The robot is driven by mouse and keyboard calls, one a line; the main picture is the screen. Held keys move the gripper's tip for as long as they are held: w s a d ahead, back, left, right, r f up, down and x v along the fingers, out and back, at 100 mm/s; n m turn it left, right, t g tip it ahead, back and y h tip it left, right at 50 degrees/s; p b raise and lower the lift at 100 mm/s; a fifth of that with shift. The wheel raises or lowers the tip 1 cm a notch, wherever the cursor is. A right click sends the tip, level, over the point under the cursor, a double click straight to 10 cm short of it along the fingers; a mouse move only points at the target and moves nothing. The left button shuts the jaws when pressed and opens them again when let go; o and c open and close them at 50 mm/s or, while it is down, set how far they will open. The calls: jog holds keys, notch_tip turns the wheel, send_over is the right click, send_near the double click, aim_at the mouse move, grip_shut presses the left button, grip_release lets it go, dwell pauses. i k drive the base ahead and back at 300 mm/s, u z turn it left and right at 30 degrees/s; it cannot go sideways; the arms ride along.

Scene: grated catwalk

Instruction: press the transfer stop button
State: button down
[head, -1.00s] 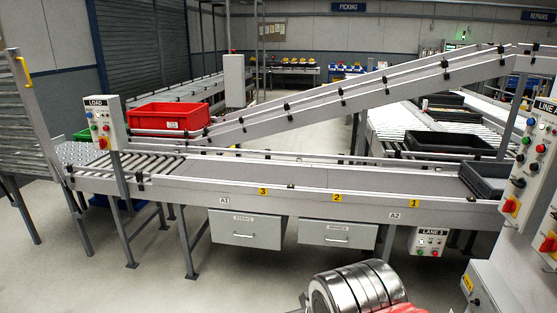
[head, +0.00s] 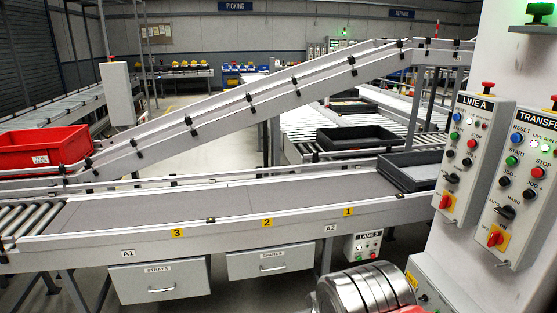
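The transfer control box (head: 519,190) is a grey panel on the white column at the right edge. Its label is cut off after "TRANSFE". Its stop button (head: 538,172) is a round red button at the right, under the word STOP. A green start button (head: 511,161) is left of it and a blue reset button (head: 517,138) is above. A red mushroom button (head: 554,103) on top is partly cut off. A red and yellow rotary switch (head: 496,238) is at the bottom. My gripper is not in view; only a metal part of my arm shows at the bottom.
A similar LINE A box (head: 466,155), with its own red stop button (head: 467,162), hangs just left. A LANE 3 box (head: 363,246) sits low under the conveyor (head: 230,215). A red crate (head: 45,148) and dark trays (head: 408,168) are on the conveyors.

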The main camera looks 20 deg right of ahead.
aim_at(535, 172)
jog(key=z, duration=0.4)
jog(key=i, duration=0.55)
jog(key=z, duration=0.65)
jog(key=i, duration=0.55)
jog(key=z, duration=0.35)
